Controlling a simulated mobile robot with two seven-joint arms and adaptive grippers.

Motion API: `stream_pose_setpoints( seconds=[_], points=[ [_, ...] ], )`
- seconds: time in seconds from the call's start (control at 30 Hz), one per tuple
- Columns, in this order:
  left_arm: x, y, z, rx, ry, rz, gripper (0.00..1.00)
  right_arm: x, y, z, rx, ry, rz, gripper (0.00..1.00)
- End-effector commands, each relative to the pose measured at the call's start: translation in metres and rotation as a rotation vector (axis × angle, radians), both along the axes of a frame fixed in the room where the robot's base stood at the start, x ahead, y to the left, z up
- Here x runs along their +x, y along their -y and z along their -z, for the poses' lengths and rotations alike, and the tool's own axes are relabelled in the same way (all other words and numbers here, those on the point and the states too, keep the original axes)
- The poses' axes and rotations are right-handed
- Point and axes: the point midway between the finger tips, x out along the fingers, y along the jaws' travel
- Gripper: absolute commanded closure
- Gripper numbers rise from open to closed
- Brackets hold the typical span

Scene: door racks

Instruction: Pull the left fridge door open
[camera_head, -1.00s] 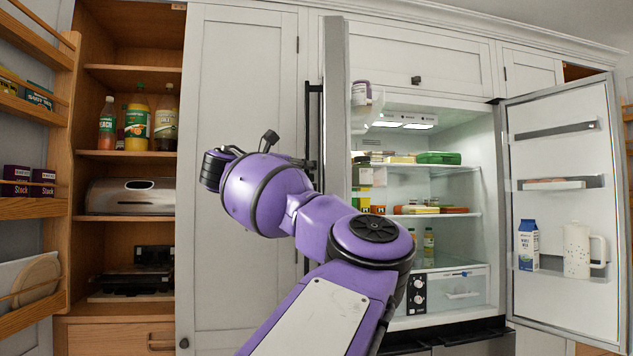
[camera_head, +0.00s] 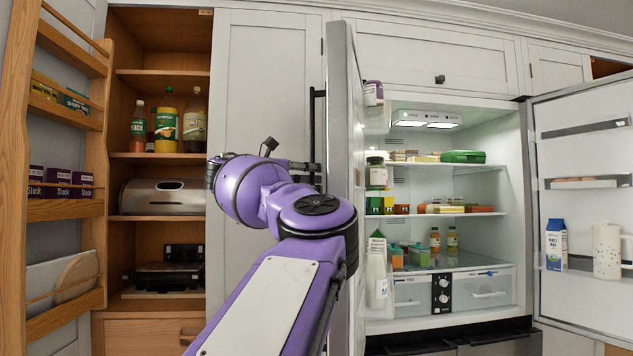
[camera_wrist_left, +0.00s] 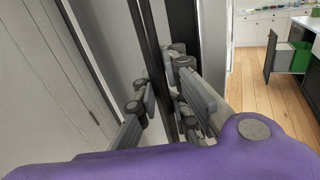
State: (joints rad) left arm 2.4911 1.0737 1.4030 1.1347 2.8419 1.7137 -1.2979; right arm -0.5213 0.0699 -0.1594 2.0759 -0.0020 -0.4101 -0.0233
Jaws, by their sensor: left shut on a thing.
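The left fridge door (camera_head: 343,200) stands open, seen almost edge-on in the head view, with its inner racks partly showing. Its black vertical bar handle (camera_head: 313,115) is on its outer face; the handle (camera_wrist_left: 150,45) also runs down between the fingers in the left wrist view. My left gripper (camera_head: 308,168) is shut on the handle, and in the left wrist view its fingers (camera_wrist_left: 165,105) sit on both sides of the bar. My purple left arm covers the door's lower outer part. My right gripper is not in view.
The right fridge door (camera_head: 585,200) is wide open, with a milk carton (camera_head: 556,245) and a white jug (camera_head: 607,250) in its rack. A tall white cabinet (camera_head: 262,80) and an open wooden pantry (camera_head: 160,85) stand left. The left wrist view shows free wooden floor (camera_wrist_left: 255,85).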

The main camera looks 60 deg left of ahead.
Motion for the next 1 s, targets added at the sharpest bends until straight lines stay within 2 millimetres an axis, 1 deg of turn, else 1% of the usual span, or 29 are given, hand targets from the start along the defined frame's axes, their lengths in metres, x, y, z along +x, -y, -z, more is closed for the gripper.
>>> stream_pose_setpoints(
  seconds=[0.03,0.1,0.13,0.27,0.3,0.57,0.67,0.77,1.0],
  points=[
    [-0.004,-0.002,0.006,-0.007,-0.015,0.000,1.00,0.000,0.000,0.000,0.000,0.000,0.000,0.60],
    [-0.004,-0.002,0.006,-0.007,-0.015,0.000,1.00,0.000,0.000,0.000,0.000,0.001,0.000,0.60],
    [-0.004,-0.002,0.007,-0.007,-0.015,-0.001,0.88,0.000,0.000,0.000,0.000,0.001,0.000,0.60],
    [-0.003,-0.001,0.005,-0.005,-0.013,-0.001,0.71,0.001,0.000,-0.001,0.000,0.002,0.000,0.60],
    [-0.003,-0.001,0.005,-0.005,-0.012,-0.001,0.69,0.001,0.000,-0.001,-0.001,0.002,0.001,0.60],
    [-0.002,0.000,0.003,-0.003,-0.009,0.003,0.69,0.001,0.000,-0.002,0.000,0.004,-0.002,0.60],
    [-0.007,0.000,0.002,-0.003,-0.008,0.001,0.69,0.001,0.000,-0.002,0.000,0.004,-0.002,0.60],
    [-0.021,0.001,0.002,-0.003,-0.007,-0.001,0.69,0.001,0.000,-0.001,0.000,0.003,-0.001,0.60],
    [-0.073,0.003,0.002,-0.004,-0.006,-0.004,0.69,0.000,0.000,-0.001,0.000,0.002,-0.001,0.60]
  ],
)
